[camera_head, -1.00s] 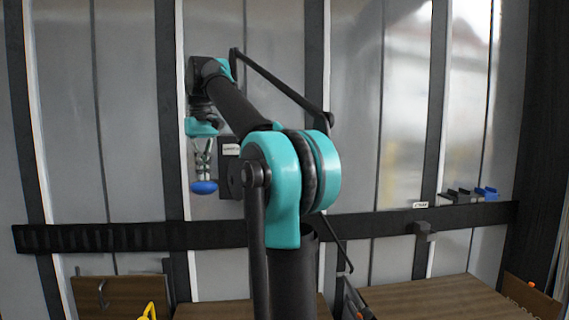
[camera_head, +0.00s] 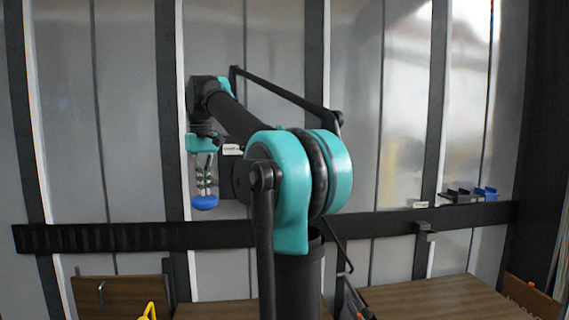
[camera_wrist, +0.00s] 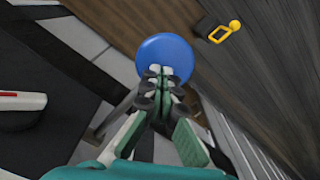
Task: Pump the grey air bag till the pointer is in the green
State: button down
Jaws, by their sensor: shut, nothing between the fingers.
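My gripper (camera_head: 204,190) points straight down in front of the dock wall, its fingers shut and empty. A round blue knob (camera_head: 204,203) sits right at the fingertips. In the wrist view the fingertips of my gripper (camera_wrist: 161,78) overlap the blue knob (camera_wrist: 165,58); they seem to touch its top, but I cannot tell for sure. I cannot make out the grey air bag, a gauge face or a pointer in either view.
A dark box with a white label (camera_head: 232,149) is just right of my gripper. A black rail (camera_head: 110,237) runs across the wall. Brown boxes (camera_head: 125,297) stand below. A yellow-handled item (camera_wrist: 225,33) and a dark item with a white, red-marked top (camera_wrist: 22,102) flank the wrist view.

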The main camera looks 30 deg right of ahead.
notch_tip(320, 180, up, 7)
jog(key=shift+r, duration=0.15)
dwell(0.7)
dwell(0.6)
dwell(2.6)
dwell(0.7)
notch_tip(320, 180, up, 5)
dwell(0.6)
dwell(0.3)
